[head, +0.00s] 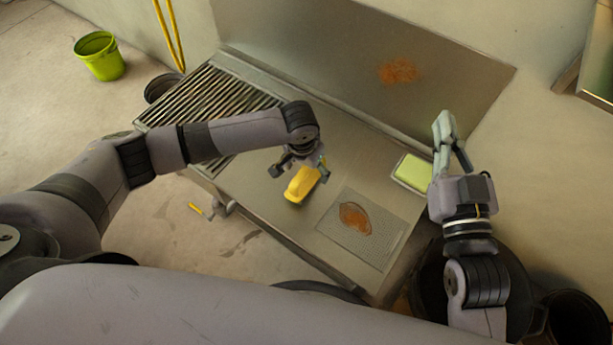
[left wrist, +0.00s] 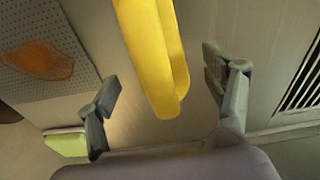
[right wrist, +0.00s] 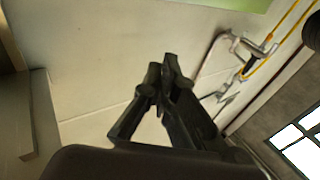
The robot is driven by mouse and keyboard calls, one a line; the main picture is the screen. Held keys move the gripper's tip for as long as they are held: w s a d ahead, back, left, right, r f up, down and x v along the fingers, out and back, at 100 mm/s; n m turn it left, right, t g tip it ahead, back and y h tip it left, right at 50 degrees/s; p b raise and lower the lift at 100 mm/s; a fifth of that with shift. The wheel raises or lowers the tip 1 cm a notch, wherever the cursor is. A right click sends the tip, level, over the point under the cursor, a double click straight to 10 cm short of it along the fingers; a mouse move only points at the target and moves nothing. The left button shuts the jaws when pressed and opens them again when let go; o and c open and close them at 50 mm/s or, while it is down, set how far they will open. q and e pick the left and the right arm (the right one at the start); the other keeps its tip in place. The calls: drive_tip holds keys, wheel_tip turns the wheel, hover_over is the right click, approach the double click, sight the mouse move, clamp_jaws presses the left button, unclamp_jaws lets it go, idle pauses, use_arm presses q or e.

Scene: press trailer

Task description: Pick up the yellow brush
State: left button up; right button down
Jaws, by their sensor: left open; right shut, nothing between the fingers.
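The yellow brush (head: 301,184) lies on the metal counter (head: 262,195), left of the perforated mat. My left gripper (head: 299,165) is right above it at its far end. In the left wrist view the brush (left wrist: 153,55) reaches down from the top edge between the two spread fingers of the left gripper (left wrist: 165,95); neither finger visibly touches it. My left gripper is open. My right gripper (head: 448,135) is raised at the right, its fingers pointing to the back. In the right wrist view the right gripper (right wrist: 168,75) is shut and empty.
A perforated mat (head: 385,247) with a brown-orange stain lies right of the brush. A slatted grille (head: 217,104) is at the left. A metal backsplash (head: 330,45) with an orange stain stands behind. A lime bucket (head: 99,56) is on the floor.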

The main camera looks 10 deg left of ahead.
use_arm(q)
wheel_tip(320, 180, down, 3)
drive_tip(key=shift+w+r+b, duration=0.1)
drive_tip(key=shift+w+b, duration=0.05)
drive_tip(key=shift+b, duration=0.55)
drive_tip(key=shift+d, duration=0.1)
use_arm(e)
wheel_tip(320, 180, up, 7)
drive_tip(key=s+t+y, duration=0.1)
drive_tip(key=s+t, duration=0.1)
drive_tip(key=t, duration=0.2)
drive_tip(key=shift+s+a+t+y, duration=0.2)
drive_tip(key=shift+s+t+y, duration=0.05)
drive_tip(key=shift+t+y, duration=0.05)
use_arm(q)
drive_tip(key=shift+c, duration=0.5)
drive_tip(key=c, duration=1.2)
drive_tip(key=shift+c, duration=0.2)
